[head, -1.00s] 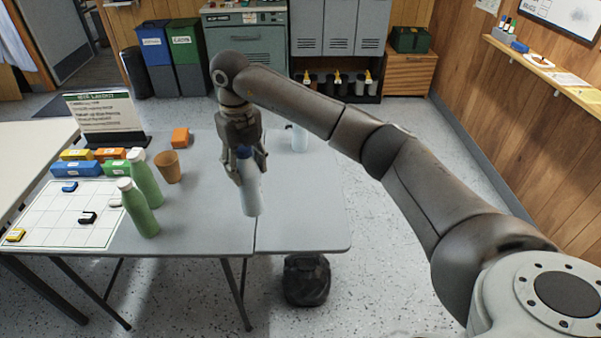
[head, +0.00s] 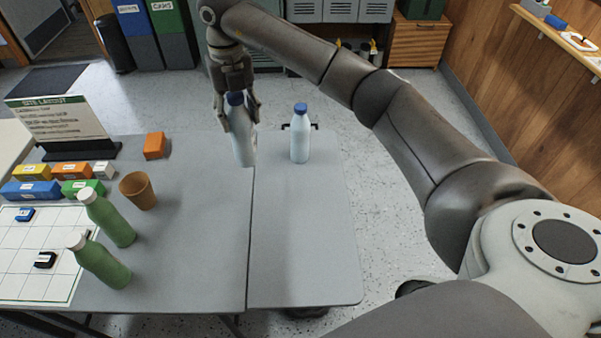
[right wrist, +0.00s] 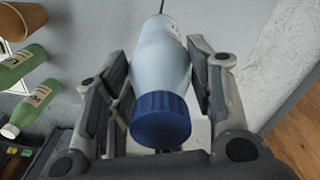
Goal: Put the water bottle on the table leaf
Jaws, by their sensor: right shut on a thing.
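A pale blue water bottle with a dark blue cap (head: 243,145) is held in my right gripper (head: 238,118), whose fingers close on both sides of its upper part. The bottle leans slightly, its base near the seam at the left edge of the table leaf (head: 305,235); I cannot tell whether it touches the surface. In the right wrist view the held bottle (right wrist: 161,75) sits between the fingers, cap towards the camera. A second, similar bottle (head: 300,138) stands upright at the leaf's far end. My left gripper is not in view.
Two green bottles (head: 108,220) (head: 100,263), a brown cup (head: 138,190), an orange block (head: 154,145), coloured boxes (head: 75,188), a sign (head: 58,122) and a grid sheet (head: 35,285) occupy the main table's left. The leaf's near and middle parts are clear.

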